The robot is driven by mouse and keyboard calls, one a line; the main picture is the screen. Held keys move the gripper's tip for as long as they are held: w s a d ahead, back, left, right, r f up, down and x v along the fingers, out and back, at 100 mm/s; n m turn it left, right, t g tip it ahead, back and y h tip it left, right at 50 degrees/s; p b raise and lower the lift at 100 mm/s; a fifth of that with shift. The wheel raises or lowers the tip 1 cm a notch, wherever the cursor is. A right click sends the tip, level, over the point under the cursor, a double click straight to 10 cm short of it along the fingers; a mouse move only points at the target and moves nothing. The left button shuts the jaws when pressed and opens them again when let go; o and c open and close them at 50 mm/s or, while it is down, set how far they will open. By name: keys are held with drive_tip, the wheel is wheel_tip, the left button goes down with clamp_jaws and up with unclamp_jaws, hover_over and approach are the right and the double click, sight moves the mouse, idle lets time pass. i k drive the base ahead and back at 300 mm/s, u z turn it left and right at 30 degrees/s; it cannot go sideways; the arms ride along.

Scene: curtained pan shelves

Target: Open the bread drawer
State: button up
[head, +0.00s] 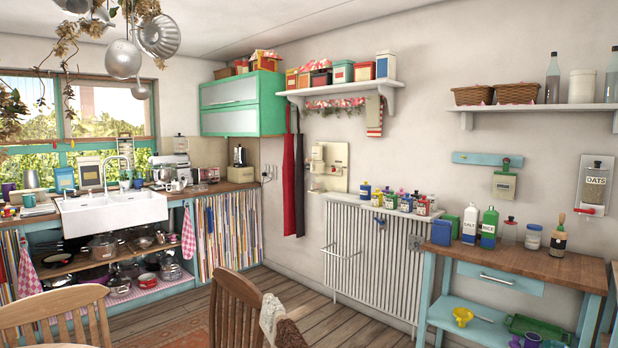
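A pale blue drawer (515,279) with a metal bar handle sits under the wooden top of the side table at the right. Its front looks flush with the frame, so it appears shut. It is the only drawer I can clearly make out, and no bread label shows on it. My gripper is not in view.
Two wooden chairs, one at the left (60,318) and one in the middle (236,305), stand in the foreground. A radiator (365,262) with a rail is left of the side table (540,262), which holds bottles and jars. Bare floorboards (300,295) show between.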

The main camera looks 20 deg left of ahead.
sight(242, 174)
drive_tip(key=z, duration=0.05)
drive_tip(key=i, duration=3.15)
drive_tip(key=u, duration=1.75)
drive_tip(key=i, duration=4.05)
drive_tip(key=u, duration=0.05)
